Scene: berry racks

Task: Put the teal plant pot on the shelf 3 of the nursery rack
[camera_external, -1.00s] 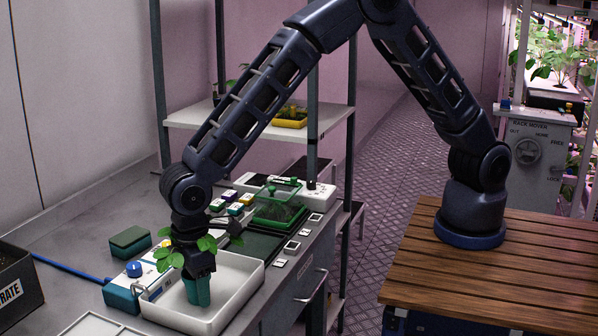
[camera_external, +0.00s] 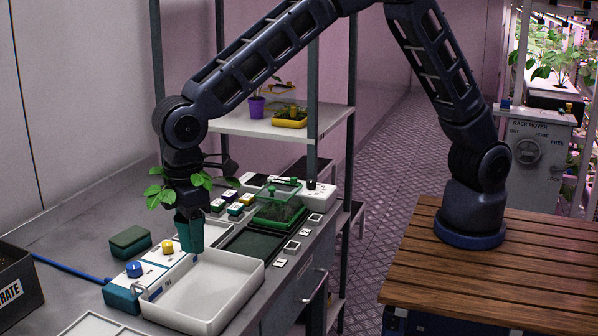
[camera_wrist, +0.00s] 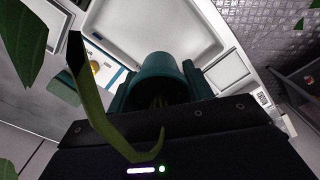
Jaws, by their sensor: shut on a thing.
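My gripper (camera_external: 188,212) is shut on the teal plant pot (camera_external: 190,236), which holds a green leafy plant (camera_external: 168,192). The pot is upright and held in the air above the back edge of the white tray (camera_external: 245,300). The wrist view shows the pot (camera_wrist: 160,75) between the fingers with the tray (camera_wrist: 195,45) below; stems and leaves cover part of that view. The nursery rack (camera_external: 312,150) stands behind the bench, and one white shelf (camera_external: 228,121) of it shows clearly. Shelf numbers cannot be read.
On that shelf stand a purple pot (camera_external: 256,107) and a yellow tray (camera_external: 290,121). On the bench are a green domed tray (camera_external: 275,210), a blue-and-white device with knobs (camera_external: 150,268) and a green block (camera_external: 130,241).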

